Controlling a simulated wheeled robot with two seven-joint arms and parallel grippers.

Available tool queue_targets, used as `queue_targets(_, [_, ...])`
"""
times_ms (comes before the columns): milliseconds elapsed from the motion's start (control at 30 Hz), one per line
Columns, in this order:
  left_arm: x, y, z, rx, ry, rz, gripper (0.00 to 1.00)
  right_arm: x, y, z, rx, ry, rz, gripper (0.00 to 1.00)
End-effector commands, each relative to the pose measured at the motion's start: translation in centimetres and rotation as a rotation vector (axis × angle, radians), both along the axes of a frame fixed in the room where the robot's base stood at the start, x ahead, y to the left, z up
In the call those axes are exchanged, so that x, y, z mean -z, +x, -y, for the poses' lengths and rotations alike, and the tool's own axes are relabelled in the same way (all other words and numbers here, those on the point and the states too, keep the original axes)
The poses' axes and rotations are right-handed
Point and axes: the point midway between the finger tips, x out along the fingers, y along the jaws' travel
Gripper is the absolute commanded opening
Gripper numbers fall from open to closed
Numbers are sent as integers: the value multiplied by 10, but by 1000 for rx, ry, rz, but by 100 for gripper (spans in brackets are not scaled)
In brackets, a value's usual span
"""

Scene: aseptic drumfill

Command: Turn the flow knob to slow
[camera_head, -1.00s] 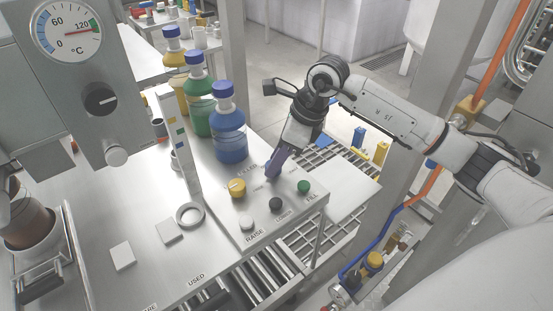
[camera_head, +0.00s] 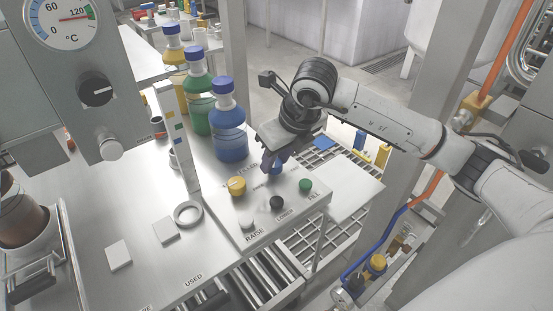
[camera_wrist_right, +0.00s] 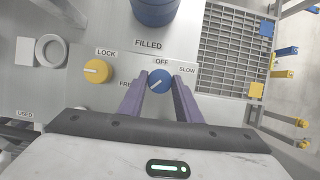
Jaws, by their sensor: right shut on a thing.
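The flow knob is a blue round knob (camera_wrist_right: 159,80) with a pale mark, on the steel panel among the labels OFF, SLOW and one partly hidden that starts with FR. Its mark lies diagonally, lower left to upper right, in the right wrist view. My right gripper (camera_wrist_right: 160,96) has its two purple fingers on either side of the knob, closed on it. In the head view the right gripper (camera_head: 273,164) reaches down to the panel, and the blue knob (camera_head: 277,169) shows just below its fingers. My left gripper is not in view.
A yellow LOCK knob (camera_head: 237,186) sits close left of the gripper. White RAISE (camera_head: 247,222), black LOWER (camera_head: 277,202) and green FILL (camera_head: 306,186) buttons line the front. A blue bottle (camera_head: 229,130) stands behind. A grated platform (camera_wrist_right: 234,55) lies beside the panel.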

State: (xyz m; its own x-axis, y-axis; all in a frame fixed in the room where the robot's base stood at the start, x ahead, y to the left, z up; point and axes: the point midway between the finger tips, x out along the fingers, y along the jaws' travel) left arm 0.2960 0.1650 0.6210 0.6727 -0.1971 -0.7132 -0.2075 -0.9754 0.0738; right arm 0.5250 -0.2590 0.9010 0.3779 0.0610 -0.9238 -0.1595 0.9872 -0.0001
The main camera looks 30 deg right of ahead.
Motion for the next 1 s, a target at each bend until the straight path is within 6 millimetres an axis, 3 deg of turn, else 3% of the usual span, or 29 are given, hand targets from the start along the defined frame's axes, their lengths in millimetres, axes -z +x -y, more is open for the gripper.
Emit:
queue_targets(500, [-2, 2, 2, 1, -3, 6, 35, -1, 0, 0, 22, -1, 0, 8])
queue_targets(533, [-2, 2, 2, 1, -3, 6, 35, -1, 0, 0, 22, -1, 0, 34])
queue_targets(633, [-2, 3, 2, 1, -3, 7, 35, -1, 0, 0, 22, -1, 0, 49])
queue_targets(1000, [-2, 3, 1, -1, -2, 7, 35, -7, -2, 0, 21, 0, 1, 49])
